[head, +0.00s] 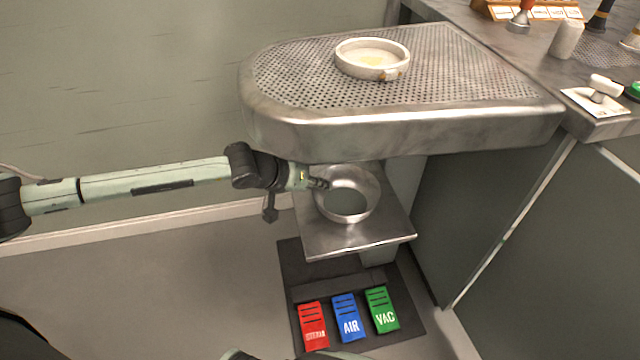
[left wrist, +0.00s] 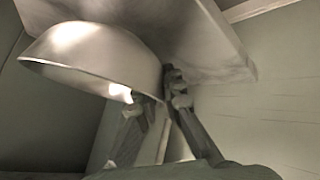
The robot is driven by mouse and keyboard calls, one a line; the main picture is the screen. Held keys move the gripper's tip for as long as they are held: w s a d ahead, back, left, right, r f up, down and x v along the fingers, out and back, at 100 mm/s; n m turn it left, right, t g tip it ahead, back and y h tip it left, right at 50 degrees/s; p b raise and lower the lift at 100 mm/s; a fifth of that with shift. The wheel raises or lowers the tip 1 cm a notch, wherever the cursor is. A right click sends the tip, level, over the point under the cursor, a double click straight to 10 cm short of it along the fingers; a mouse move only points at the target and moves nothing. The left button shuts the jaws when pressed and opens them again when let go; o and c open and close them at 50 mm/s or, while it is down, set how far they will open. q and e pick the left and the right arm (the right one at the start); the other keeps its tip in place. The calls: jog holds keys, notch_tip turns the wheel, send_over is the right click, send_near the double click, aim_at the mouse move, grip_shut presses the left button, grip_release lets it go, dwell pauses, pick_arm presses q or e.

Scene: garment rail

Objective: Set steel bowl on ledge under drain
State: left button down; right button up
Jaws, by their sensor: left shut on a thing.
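The steel bowl (head: 347,214) is over the small steel ledge (head: 380,240) below the perforated drain table (head: 450,75), its open side up. My left gripper (head: 322,184) reaches in from the left and is shut on the bowl's left edge. In the left wrist view the bowl (left wrist: 95,50) fills the upper left, and the gripper fingers (left wrist: 155,88) are at its side. A flat steel surface, which looks like the ledge (left wrist: 215,45), is close against the bowl's base. Whether they touch is hard to tell. My right gripper is not in view.
A white round dish (head: 372,58) stands on the drain table. Red (head: 313,326), blue (head: 347,318) and green (head: 382,310) pedals lie on a dark floor mat below the ledge. Cabinets and a counter with small items are at right. Floor at left is clear.

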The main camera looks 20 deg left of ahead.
pick_arm(q)
jog(key=c, duration=1.7)
grip_release()
jog(key=shift+r, duration=0.15)
jog(key=v, duration=1.2)
